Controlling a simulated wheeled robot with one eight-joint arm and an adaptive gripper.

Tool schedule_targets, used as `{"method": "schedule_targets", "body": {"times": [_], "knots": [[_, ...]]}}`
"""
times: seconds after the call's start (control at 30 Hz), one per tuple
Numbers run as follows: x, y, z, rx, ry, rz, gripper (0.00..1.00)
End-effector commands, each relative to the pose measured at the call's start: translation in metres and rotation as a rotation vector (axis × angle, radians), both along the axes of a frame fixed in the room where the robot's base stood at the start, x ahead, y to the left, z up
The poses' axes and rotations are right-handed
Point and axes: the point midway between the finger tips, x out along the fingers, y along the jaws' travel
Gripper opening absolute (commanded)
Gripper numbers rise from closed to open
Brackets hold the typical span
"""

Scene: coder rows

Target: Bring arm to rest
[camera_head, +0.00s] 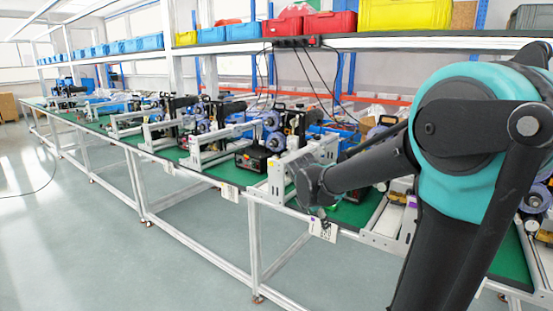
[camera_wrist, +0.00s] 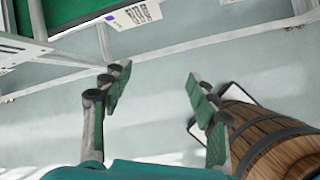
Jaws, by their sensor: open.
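My arm (camera_head: 455,180) reaches from the right side of the head view toward the picture's middle. It is bent at a teal joint, with its far end in front of the bench's front edge. In the wrist view my gripper (camera_wrist: 155,84) is open, its two green-padded fingers wide apart. Nothing is between the fingers; only the pale floor (camera_wrist: 150,125) shows behind them. In the head view the gripper's fingers are small and hard to make out.
A long green-topped bench (camera_head: 228,172) with several machines runs away to the left. Printed labels hang on its front edge, one near my gripper (camera_wrist: 134,15). A wooden barrel (camera_wrist: 275,140) stands right of my fingers. Colored bins (camera_head: 330,22) line the shelf above. Floor left of the bench is clear.

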Motion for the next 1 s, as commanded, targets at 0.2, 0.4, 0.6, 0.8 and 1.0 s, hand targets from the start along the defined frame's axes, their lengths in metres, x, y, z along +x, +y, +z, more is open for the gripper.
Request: {"method": "schedule_targets", "body": {"times": [0.2, 0.4, 0.6, 0.8, 1.0], "knots": [[-0.042, -0.023, -0.024, 0.202, -0.066, -0.339, 0.59], [-0.099, -0.043, -0.056, 0.473, -0.145, -0.830, 0.59], [-0.156, -0.053, -0.089, 0.729, -0.205, -1.334, 0.59], [-0.195, -0.054, -0.112, 0.901, -0.234, -1.710, 0.59], [-0.203, -0.054, -0.117, 0.937, -0.238, -1.793, 0.59]]}}
